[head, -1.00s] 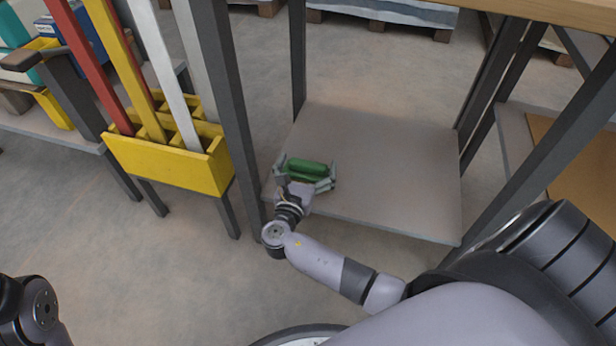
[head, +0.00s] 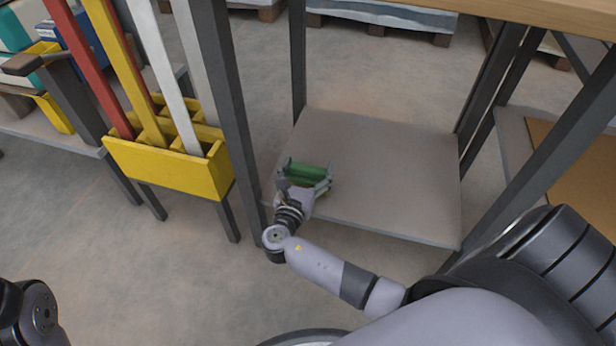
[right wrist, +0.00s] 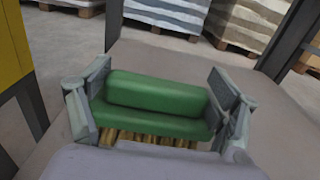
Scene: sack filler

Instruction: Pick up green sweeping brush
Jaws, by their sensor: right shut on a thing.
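The green sweeping brush (head: 308,172) is at the left front part of the grey lower shelf (head: 390,180). In the right wrist view the brush (right wrist: 155,92) shows a green block with a raised green grip and yellowish bristles below. My right gripper (head: 305,178) is shut on the brush, with one finger pad at each end of it. The right wrist view shows both pads (right wrist: 158,95) against the brush's ends. Whether the bristles touch the shelf cannot be told. Part of my left arm shows at the lower left, but its gripper is out of view.
A dark table leg (head: 232,110) stands just left of my right gripper. A yellow holder (head: 170,165) with upright red, yellow and white handles is further left. A wooden tabletop (head: 540,12) overhangs the shelf. The shelf is bare to the right.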

